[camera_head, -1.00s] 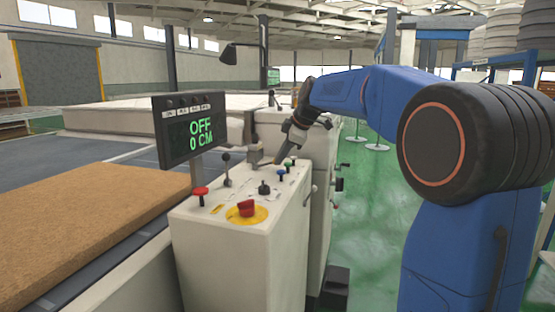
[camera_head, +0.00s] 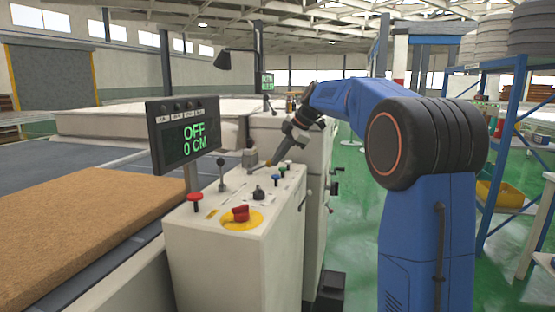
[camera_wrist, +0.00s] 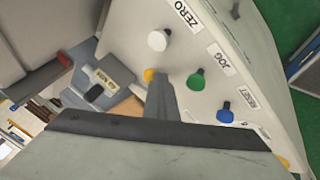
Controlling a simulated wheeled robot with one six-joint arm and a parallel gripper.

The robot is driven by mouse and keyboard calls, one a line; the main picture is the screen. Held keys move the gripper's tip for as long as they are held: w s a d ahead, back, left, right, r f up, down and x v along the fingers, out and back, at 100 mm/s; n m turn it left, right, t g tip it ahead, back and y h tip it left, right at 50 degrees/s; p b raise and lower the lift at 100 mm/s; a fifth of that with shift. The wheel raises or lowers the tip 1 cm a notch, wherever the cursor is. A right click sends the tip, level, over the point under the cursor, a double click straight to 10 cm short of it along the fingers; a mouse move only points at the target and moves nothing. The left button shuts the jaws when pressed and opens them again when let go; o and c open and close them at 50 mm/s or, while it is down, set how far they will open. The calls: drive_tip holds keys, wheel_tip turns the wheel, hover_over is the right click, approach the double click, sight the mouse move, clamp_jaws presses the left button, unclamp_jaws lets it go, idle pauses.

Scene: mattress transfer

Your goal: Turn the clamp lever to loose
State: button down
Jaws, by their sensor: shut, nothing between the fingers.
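The white control console (camera_head: 230,270) stands in front of me. No readable label in these frames says which control is the clamp lever. A dark ball-topped lever (camera_head: 221,175) stands upright at the left of its top. A grey block-like fitting (camera_head: 250,159) stands at the back, with a brownish bar beside it. My gripper (camera_head: 273,159) is shut and empty, pointing down over the console's back part, close to the bar; contact cannot be told. In the wrist view its fingers (camera_wrist: 162,100) show beside a green JOG knob (camera_wrist: 196,80) and partly cover a yellow one.
A display (camera_head: 185,132) reading OFF, 0 CM rises at the console's left. A red mushroom button (camera_head: 195,197) and a red switch on a yellow disc (camera_head: 241,215) sit at the front. A blue rack (camera_head: 505,150) stands right. Green floor (camera_head: 350,230) is clear beside the console.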

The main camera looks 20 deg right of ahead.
idle(0.3)
drive_tip(key=v, duration=1.7)
drive_tip(key=shift+r, duration=0.2)
drive_tip(key=shift+s+d, duration=0.1)
